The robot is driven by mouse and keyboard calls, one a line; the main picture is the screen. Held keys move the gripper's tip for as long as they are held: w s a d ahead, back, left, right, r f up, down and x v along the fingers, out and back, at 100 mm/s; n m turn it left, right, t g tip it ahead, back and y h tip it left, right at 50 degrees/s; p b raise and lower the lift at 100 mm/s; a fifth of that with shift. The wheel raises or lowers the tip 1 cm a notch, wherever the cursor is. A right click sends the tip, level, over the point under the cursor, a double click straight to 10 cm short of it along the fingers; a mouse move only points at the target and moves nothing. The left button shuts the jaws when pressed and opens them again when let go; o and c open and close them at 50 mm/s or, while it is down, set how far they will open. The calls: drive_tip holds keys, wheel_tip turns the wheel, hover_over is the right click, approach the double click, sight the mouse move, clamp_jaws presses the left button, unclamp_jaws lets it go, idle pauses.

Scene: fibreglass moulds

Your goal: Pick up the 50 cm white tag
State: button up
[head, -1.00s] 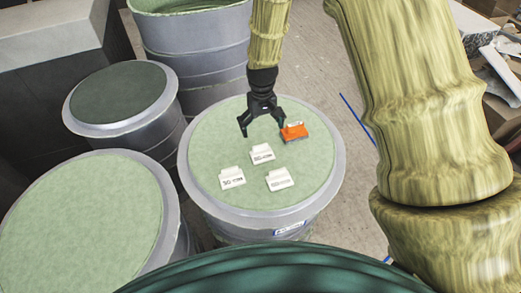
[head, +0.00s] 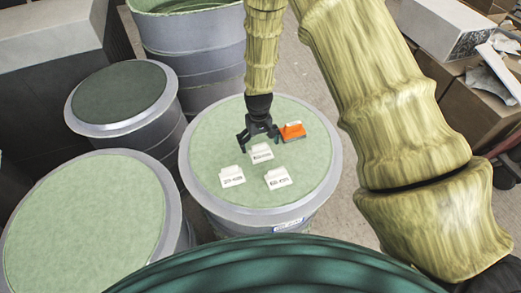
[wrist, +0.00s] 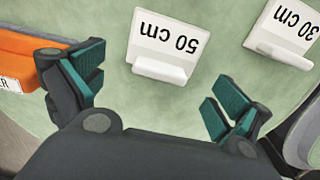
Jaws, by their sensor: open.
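The 50 cm white tag (head: 261,154) lies on the round pale green top, the farthest of three white tags. In the wrist view the 50 cm tag (wrist: 160,48) reads upside down, with a raised lip on its edge nearest my gripper. My gripper (head: 259,142) is open and empty, just behind this tag, its fingers pointing down. In the wrist view my gripper (wrist: 158,98) has its fingers spread wide, with the tag just beyond the gap between them. I cannot tell the fingertips' height above the surface.
A 30 cm white tag (wrist: 285,32) lies to the left in the head view (head: 232,177). Another white tag (head: 278,178) lies nearer, its print unclear. An orange object (head: 293,131) sits close to my right finger. The grey rim (head: 195,185) surrounds the green top; other drums stand left and behind.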

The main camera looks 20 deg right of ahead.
drive_tip(key=shift+f, duration=0.85)
drive_tip(key=c, duration=1.5)
